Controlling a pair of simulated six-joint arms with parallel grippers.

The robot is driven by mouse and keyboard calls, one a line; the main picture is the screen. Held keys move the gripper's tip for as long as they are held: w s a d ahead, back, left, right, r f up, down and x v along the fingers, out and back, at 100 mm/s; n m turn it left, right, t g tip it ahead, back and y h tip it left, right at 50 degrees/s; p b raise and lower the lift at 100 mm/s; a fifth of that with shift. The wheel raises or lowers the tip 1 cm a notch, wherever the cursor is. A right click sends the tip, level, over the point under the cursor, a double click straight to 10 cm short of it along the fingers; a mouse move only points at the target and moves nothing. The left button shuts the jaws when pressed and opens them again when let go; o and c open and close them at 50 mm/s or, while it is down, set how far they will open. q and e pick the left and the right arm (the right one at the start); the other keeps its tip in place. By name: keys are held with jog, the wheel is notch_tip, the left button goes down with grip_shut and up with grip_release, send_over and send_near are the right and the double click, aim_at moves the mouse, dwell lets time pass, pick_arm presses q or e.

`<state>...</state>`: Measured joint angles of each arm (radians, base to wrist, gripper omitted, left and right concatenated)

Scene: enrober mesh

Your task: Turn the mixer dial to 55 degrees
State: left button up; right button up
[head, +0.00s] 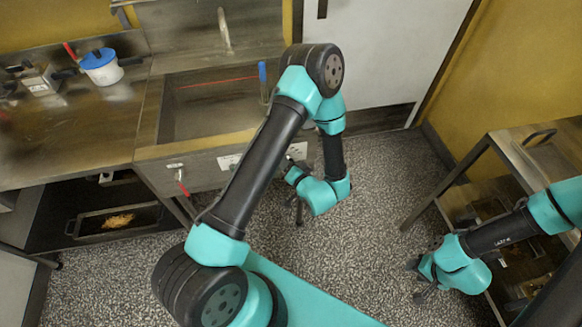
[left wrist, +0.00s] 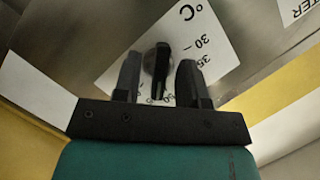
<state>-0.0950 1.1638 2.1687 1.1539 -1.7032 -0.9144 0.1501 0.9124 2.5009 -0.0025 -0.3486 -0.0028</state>
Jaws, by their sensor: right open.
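The mixer dial (left wrist: 157,62) is a dark knob on a metal panel, over a white °C scale plate (left wrist: 212,50). In the left wrist view, my left gripper (left wrist: 159,75) is open with one finger on each side of the dial. A narrow gap shows beside the knob, and contact cannot be told. Figures 30 and 35 are readable at the right of the plate; the lower figures are partly hidden by the gripper. The knob's exact setting cannot be read. In the head view, my left gripper (head: 294,188) is by the sink's front panel. My right gripper (head: 416,281) is open and empty at the right.
The sink (head: 210,105) has a front panel with a red-handled valve (head: 181,182) and a white label (head: 229,162). A blue-lidded pot (head: 101,67) stands on the counter at left. A metal rack (head: 470,190) is beside my right arm. Speckled floor lies open between them.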

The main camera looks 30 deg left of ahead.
pick_arm(q)
jog(key=shift+d, duration=0.1)
jog(key=v, duration=1.7)
jog(key=w+a+f+n+g+h, duration=0.1)
jog(key=w+a+f+h, duration=0.4)
jog(key=f+h, duration=0.4)
jog(key=s+a+f+g+h, duration=0.2)
jog(key=s+a+g+h, duration=0.1)
jog(key=s+g+h, duration=0.3)
jog(key=shift+s+a+f+m+h, duration=0.35)
jog(key=shift+s+h, duration=0.3)
jog(key=shift+h, duration=0.35)
dwell(0.6)
